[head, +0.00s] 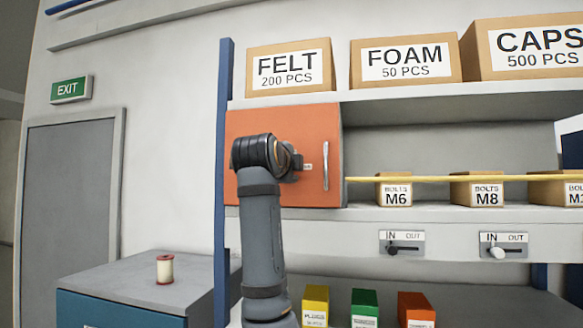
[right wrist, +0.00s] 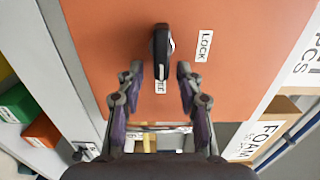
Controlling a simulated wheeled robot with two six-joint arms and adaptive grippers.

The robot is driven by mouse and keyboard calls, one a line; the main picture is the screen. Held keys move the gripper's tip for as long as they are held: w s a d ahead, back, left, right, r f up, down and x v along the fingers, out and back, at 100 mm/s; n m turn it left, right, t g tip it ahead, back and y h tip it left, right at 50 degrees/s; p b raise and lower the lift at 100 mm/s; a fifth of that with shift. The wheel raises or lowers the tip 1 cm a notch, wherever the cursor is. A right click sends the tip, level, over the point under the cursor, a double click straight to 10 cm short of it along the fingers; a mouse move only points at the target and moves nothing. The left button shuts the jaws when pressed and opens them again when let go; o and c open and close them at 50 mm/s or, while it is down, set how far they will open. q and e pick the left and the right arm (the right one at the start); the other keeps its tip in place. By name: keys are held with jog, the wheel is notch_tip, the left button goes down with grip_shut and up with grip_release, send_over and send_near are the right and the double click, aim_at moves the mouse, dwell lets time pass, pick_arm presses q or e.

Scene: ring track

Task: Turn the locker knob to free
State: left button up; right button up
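The orange locker door (head: 240,122) is shut on the left of the shelf; it also fills the right wrist view (right wrist: 230,90). The black knob (right wrist: 160,50) sticks out from it, with a white mark on its right side, facing the LOCK label (right wrist: 205,45). A second label (right wrist: 160,87), mostly hidden, sits below the knob. My right gripper (right wrist: 158,72) is open, its fingertips on either side of the knob's lower end with gaps showing. In the head view my wrist hides the knob and gripper. My left gripper is not in view.
A silver door handle (head: 326,166) stands right of my wrist. A yellow bar (head: 440,178) crosses before the bolt boxes. IN/OUT sliders (head: 402,248) sit below. A spool (head: 165,268) stands on the cabinet at left. Small bins (head: 365,305) are low down.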

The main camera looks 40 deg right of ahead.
jog(key=v, duration=1.2)
jog(key=shift+d, duration=0.1)
